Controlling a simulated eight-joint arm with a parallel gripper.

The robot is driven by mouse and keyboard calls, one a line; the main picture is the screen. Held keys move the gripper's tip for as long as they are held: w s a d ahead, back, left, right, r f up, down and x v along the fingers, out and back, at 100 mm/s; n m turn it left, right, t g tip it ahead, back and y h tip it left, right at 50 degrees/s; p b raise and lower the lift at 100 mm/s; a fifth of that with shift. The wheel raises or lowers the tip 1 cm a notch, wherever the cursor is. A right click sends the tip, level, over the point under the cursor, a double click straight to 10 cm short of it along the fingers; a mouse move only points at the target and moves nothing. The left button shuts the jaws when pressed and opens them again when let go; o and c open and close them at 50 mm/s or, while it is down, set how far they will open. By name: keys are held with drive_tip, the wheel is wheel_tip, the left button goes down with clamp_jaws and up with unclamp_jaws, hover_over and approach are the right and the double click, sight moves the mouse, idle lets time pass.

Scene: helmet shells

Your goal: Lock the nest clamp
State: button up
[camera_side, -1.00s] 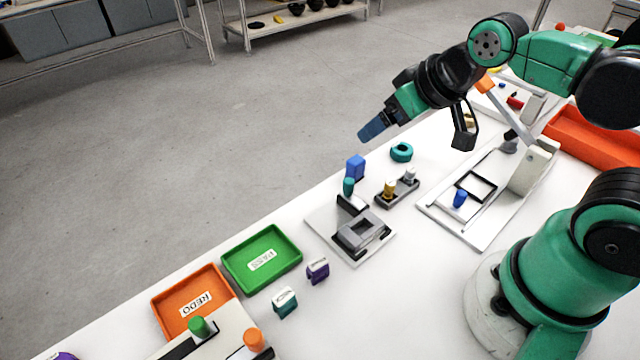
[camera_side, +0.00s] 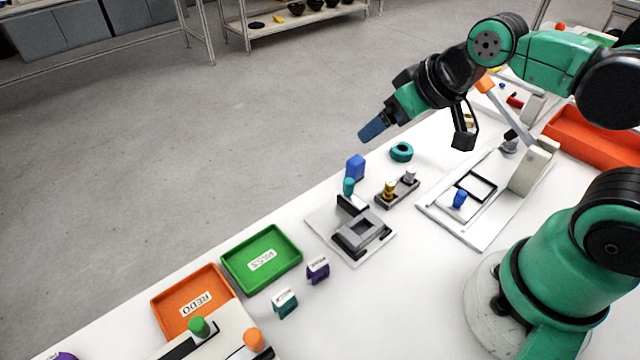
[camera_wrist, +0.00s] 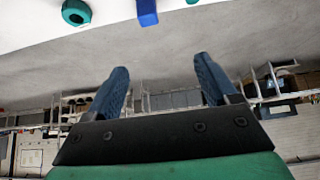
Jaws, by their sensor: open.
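The nest clamp fixture is a light grey plate (camera_side: 322,222) on the white table in the side view. A grey, open-centred nest block (camera_side: 362,230) with black parts sits on it. A teal-tipped clamp handle (camera_side: 349,187) stands raised at the plate's far edge, just in front of a blue block (camera_side: 355,167). My gripper (camera_side: 370,131) hangs above and beyond the fixture, apart from it, pointing down-left. In the wrist view my gripper (camera_wrist: 162,68) has two blue fingers spread wide with nothing between them. The fixture is not in the wrist view.
A teal ring (camera_side: 401,152) and a grey holder with yellow and grey pegs (camera_side: 390,189) are right of the fixture. A second fixture with an orange-tipped lever (camera_side: 486,84) stands further right. Green PASS (camera_side: 288,238) and orange REDO (camera_side: 166,307) trays lie left.

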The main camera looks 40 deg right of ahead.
drive_tip(key=shift+w+a+r, duration=0.15)
drive_tip(key=shift+w+a, duration=0.05)
drive_tip(key=c, duration=0.7)
drive_tip(key=shift+w+a+r+g, duration=0.15)
drive_tip(key=shift+w+a+g, duration=0.15)
drive_tip(key=shift+g, duration=0.1)
drive_tip(key=c, duration=0.4)
drive_tip(key=w+a, duration=0.1)
drive_tip(key=w+a+g, duration=0.2)
drive_tip(key=shift+r, duration=0.25)
drive_tip(key=shift+w+a+f+g, duration=0.1)
drive_tip(key=shift+w+a+g, duration=0.15)
drive_tip(key=shift+a+g, duration=0.1)
